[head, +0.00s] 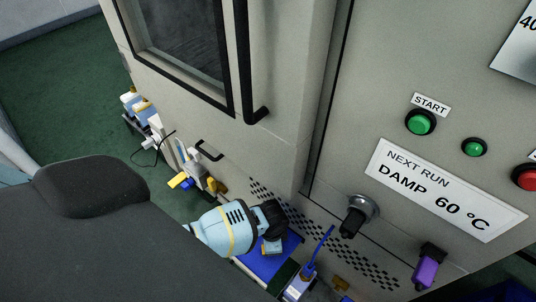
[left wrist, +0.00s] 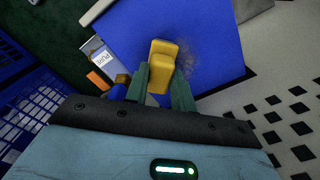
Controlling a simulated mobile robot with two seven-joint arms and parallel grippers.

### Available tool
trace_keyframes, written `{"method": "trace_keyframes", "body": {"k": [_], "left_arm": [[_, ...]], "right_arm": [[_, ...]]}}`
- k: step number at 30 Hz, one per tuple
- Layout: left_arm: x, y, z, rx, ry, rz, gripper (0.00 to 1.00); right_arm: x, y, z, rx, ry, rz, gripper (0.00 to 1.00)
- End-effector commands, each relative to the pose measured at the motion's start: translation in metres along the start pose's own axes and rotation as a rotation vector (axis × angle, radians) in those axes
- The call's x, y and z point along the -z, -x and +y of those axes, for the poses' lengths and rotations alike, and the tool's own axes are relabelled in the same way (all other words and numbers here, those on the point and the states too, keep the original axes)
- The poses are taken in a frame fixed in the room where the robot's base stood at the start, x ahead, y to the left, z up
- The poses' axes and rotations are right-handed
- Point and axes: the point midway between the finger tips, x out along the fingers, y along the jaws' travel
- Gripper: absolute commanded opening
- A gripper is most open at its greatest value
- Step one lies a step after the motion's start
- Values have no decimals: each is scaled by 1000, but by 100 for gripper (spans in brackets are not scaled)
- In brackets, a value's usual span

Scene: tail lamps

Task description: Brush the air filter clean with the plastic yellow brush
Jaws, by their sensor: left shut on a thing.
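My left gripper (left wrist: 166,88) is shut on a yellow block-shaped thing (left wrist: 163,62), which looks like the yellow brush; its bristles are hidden. In the left wrist view it is over a flat blue panel (left wrist: 130,25) with a grey dusty smudge beside the yellow thing. I cannot tell whether the two touch, or whether this panel is the air filter. In the head view the left gripper (head: 272,238) is low beside the machine, above the blue surface (head: 262,266). My right gripper is not in view.
The grey machine (head: 300,130) stands close by, with a door handle (head: 256,112), a black knob (head: 354,220) and a purple handle (head: 427,268). A blue slatted crate (left wrist: 30,125) and a small labelled box (left wrist: 98,52) lie left in the wrist view. Green floor (head: 60,100) is open at far left.

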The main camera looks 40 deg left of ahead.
Motion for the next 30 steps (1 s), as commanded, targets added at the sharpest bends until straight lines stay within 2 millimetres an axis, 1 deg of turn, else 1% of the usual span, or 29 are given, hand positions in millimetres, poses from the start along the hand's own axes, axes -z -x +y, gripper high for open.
{"method": "trace_keyframes", "body": {"k": [3,10,16,24,30], "left_arm": [[8,1,8,-3,0,1,6],[17,2,17,-1,0,0,6],[18,1,16,-1,0,0,6],[25,-3,8,-1,1,-1,6],[23,-2,7,-2,1,-2,6]], "right_arm": [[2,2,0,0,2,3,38],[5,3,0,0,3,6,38],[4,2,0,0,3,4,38],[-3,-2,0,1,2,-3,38],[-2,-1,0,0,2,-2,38]]}}
